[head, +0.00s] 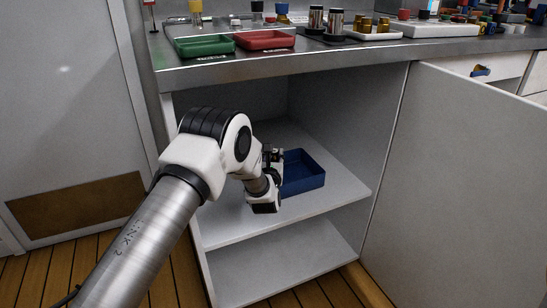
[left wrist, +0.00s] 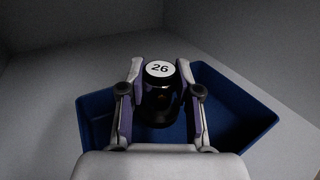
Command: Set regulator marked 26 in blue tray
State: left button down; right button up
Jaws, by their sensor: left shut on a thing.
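The regulator marked 26 (left wrist: 160,92) is a dark round piece with a white top label, upright between the fingers of my left gripper (left wrist: 160,85). The gripper is shut on it. The blue tray (left wrist: 235,108) lies behind and around the regulator in the left wrist view. In the head view the blue tray (head: 304,175) sits on the upper cabinet shelf, and my left gripper (head: 274,160) is at its left side. The regulator is hard to make out there. I cannot tell whether it touches the tray floor. My right gripper is not in view.
The open cabinet has an upper shelf (head: 230,222) and walls close around my arm. An open door (head: 455,180) stands at the right. On the counter above are a green tray (head: 204,45), a red tray (head: 265,39) and several small parts.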

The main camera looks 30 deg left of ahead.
pick_arm(q)
jog(key=shift+f+b, duration=0.55)
jog(key=c, duration=0.8)
grip_release()
jog(key=shift+r, duration=0.1)
